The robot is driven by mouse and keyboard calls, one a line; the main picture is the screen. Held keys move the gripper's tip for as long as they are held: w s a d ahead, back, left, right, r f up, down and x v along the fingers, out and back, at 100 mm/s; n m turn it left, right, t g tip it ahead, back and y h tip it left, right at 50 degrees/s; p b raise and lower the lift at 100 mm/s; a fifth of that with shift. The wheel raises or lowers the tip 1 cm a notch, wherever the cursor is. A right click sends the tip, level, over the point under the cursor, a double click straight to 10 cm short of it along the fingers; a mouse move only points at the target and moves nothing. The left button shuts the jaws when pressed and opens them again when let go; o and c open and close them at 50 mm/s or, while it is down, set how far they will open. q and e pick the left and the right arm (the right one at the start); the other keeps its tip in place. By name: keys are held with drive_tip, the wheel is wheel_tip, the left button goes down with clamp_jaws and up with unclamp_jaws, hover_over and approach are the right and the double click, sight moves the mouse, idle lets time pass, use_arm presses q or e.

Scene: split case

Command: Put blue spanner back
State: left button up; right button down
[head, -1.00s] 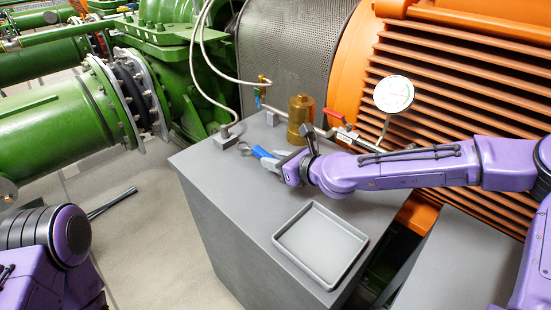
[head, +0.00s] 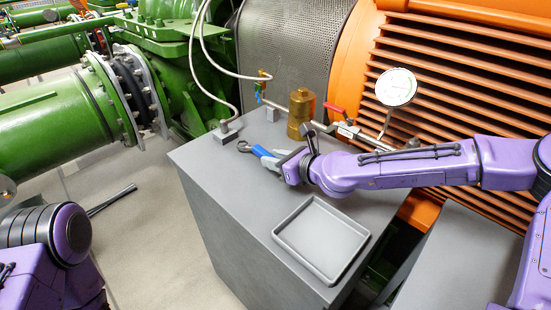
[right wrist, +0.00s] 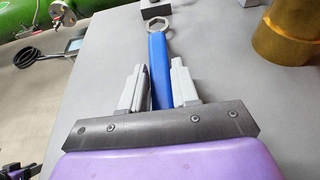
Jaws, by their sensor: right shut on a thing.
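The blue spanner (head: 262,152) has a blue handle and a bare metal ring end that points left in the head view, over the grey cabinet top (head: 225,170). My right gripper (head: 278,160) is shut on its handle. In the right wrist view the blue handle (right wrist: 159,70) runs straight out between the two grey fingers of the gripper (right wrist: 158,85), ring end away from me. I cannot tell how far the spanner is above the top. An empty grey tray (head: 279,236) lies nearer the front of the cabinet. My left gripper is not in view.
A brass cylinder (head: 301,112) and a thin pipe with a red-handled valve (head: 345,128) and round gauge (head: 396,87) stand along the back. A small grey block (head: 226,134) with a hose is close beyond the ring end. The top left of the tray is clear.

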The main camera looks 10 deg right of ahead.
drive_tip(key=shift+f+b, duration=0.55)
drive_tip(key=shift+f, duration=0.1)
drive_tip(key=shift+c, duration=1.4)
unclamp_jaws()
drive_tip(key=shift+p+v, duration=0.5)
drive_tip(key=shift+v, duration=2.55)
